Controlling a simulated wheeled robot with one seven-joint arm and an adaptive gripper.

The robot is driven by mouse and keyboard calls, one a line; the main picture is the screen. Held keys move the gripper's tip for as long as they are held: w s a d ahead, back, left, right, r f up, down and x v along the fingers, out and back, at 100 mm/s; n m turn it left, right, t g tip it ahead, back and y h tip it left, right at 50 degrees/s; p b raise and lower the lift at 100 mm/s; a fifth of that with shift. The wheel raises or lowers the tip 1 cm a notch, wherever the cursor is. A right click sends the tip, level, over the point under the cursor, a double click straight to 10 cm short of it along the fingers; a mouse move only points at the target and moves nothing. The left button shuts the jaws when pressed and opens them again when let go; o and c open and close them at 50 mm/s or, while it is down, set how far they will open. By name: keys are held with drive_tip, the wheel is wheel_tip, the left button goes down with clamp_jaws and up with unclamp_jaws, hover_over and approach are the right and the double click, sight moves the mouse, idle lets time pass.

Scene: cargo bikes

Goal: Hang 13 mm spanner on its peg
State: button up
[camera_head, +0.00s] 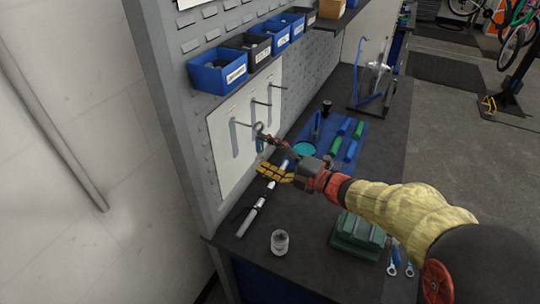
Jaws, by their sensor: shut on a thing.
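My gripper (265,141) is in front of the white board on the grey pegboard wall. It is shut on a small spanner (259,128), whose ring end points up, close to the board. The fingers hide part of the spanner, and its size mark is too small to read. The white board (222,158) carries grey spanner outlines, with thin pegs sticking out near their tops: a left peg (243,124), a middle peg (262,103) and a right peg (277,87). The ring is right of the left peg; I cannot tell whether it touches any peg.
Blue and dark bins (220,72) sit above the board. On the dark bench (315,262) are a silver tube (252,214), a glass jar (280,242), a green case (357,236), more spanners (393,263), a teal dish (304,148) and a blue mat (336,128) with tools.

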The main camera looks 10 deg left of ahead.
sight(256, 155)
drive_tip(key=shift+x, duration=1.4)
drive_tip(key=shift+a+f+b, duration=0.55)
drive_tip(key=shift+a+b, duration=0.15)
drive_tip(key=shift+b, duration=0.05)
drive_tip(key=o, duration=1.3)
